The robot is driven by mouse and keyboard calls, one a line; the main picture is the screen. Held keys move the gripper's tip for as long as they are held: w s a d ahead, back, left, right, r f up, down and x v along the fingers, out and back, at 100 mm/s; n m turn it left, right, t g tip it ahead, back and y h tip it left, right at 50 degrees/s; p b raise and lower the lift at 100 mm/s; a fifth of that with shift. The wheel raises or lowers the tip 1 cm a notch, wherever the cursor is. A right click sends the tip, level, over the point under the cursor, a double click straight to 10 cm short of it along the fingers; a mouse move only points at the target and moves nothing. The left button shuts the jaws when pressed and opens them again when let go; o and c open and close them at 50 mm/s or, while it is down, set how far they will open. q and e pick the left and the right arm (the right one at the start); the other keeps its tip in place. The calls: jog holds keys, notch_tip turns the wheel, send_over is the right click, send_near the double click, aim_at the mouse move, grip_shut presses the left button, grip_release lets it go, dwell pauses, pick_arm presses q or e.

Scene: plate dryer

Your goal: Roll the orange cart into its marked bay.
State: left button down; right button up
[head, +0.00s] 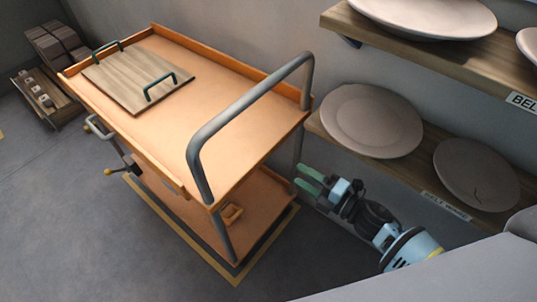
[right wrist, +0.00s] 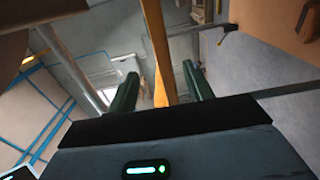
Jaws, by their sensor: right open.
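The orange cart (head: 222,122) has two decks and a grey tubular push handle (head: 245,105) at its near right end. A yellow floor line (head: 262,262) runs along the near and left sides of its base, marking a bay; the far side is hidden under the cart. My right gripper (head: 304,179) is open beside the cart's right end, below the handle, and looks empty. In the right wrist view its green fingers (right wrist: 160,90) are apart, with an orange strip seen between them. I cannot tell whether they touch anything. My left gripper is not in view.
A wooden tray (head: 135,84) with green handles lies on the cart's top deck. Wall shelves at right hold plates (head: 372,120). A low rack (head: 48,98) stands at the far left. The grey floor (head: 60,220) left of the cart is clear.

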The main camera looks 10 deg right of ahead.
aim_at(269, 156)
jog(key=b+x, duration=0.2)
jog(key=x, duration=0.9)
jog(key=shift+w+a+f, duration=0.1)
jog(key=shift+w+a, duration=0.15)
jog(key=shift+w, duration=0.05)
jog(key=shift+x, duration=0.8)
grip_shut()
